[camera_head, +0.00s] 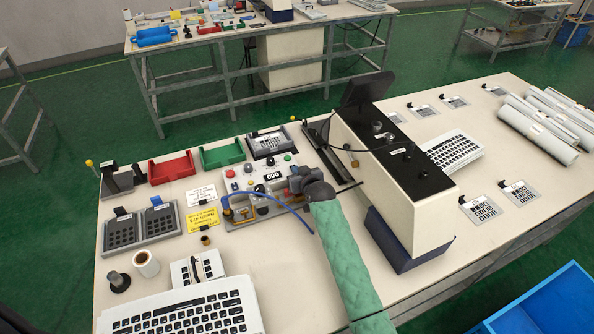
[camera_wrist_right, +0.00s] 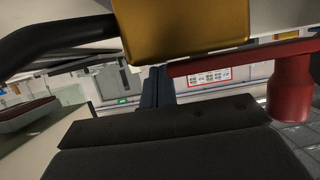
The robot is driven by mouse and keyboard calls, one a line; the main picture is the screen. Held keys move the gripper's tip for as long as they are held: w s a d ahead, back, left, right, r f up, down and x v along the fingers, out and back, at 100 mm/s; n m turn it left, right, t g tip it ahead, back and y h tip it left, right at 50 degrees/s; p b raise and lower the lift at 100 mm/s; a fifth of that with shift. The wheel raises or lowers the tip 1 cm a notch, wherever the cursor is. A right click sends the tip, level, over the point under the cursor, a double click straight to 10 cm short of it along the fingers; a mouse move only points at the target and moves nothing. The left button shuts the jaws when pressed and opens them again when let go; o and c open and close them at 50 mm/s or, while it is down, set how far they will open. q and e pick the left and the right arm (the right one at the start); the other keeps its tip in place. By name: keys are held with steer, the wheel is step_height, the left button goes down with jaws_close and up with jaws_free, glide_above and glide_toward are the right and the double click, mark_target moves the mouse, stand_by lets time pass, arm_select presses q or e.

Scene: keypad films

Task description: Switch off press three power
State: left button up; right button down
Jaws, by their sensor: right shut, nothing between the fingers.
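A pale control box (camera_head: 239,185) with red and green buttons, dark knobs and a small counter reading zeros stands mid-table in the head view. I cannot tell which control is press three power. My right gripper (camera_head: 283,190) is at the box's front right side, under my green-sleeved arm; it is shut and empty. Its tips and any contact with the box are hard to make out. In the right wrist view, the dark fingers (camera_wrist_right: 156,87) point away, with a gold block (camera_wrist_right: 180,28) close above and a red lever-like part (camera_wrist_right: 287,88) at the right. My left gripper is out of view.
A tall cream machine (camera_head: 402,190) stands right of my arm. A brass-coloured fixture (camera_head: 240,213) with a blue hose sits before the box. Red (camera_head: 172,168) and green (camera_head: 222,154) trays lie behind.

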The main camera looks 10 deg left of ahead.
steer(key=shift+r+p, duration=0.7)
steer(key=shift+r, duration=0.05)
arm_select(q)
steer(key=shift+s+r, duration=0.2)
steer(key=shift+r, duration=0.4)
